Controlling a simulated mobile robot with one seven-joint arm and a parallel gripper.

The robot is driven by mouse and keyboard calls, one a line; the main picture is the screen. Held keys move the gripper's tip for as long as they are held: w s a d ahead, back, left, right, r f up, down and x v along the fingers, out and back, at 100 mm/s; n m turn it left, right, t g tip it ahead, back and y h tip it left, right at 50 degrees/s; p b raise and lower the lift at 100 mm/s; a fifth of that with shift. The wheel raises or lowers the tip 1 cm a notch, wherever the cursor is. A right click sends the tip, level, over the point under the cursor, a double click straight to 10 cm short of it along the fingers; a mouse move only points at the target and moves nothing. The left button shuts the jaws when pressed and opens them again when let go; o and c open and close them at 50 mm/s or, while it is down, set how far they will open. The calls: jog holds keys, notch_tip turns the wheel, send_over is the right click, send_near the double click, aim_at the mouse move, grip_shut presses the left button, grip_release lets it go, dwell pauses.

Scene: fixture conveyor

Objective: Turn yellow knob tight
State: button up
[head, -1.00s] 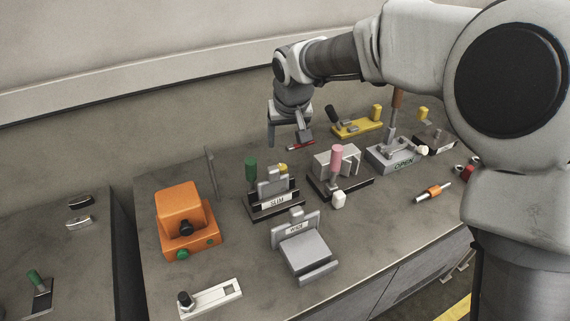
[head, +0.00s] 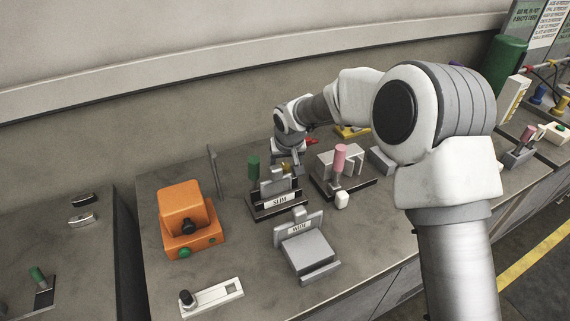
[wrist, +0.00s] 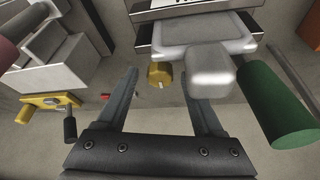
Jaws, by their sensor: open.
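The yellow knob (wrist: 160,73) is a small faceted piece at the back of the fixture labelled SLIM (head: 279,200). In the wrist view it lies between the tips of my gripper's (wrist: 158,92) two spread fingers, with a gap on each side. My gripper is open and empty. In the head view my gripper (head: 286,163) is just behind the SLIM fixture, and the knob (head: 286,167) is mostly hidden there by the fixture and the fingers. The wrist view does not show how far the knob is from the fingers in depth.
The fixture's green handle (wrist: 277,106) and grey block (wrist: 211,70) are close to my right finger. A pink-handled fixture (head: 340,158) stands to the right. An orange box (head: 183,207) stands left, and the WIDE fixture (head: 306,250) in front. A red piece (head: 311,141) lies behind.

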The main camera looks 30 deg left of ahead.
grip_shut()
dwell(0.3)
jog(key=shift+f+b, duration=0.1)
jog(key=shift+b, duration=0.25)
jog(key=shift+a+f+m+h+b, duration=0.1)
jog(key=shift+m+h+b, duration=0.2)
jog(key=shift+m+b, duration=0.35)
jog(key=shift+s+a+m+t+h+b, duration=0.15)
jog(key=shift+m+t+h+b, duration=0.25)
jog(key=shift+m+b, duration=0.8)
jog(key=m+h+b, duration=0.1)
jog(key=m, duration=0.2)
jog(key=shift+a+r+m+h, duration=0.1)
jog(key=shift+m+h, duration=0.3)
jog(key=shift+m, duration=0.5)
jog(key=shift+a+r+m+h, duration=0.1)
jog(key=shift+m+h, duration=0.3)
jog(key=shift+m, duration=0.45)
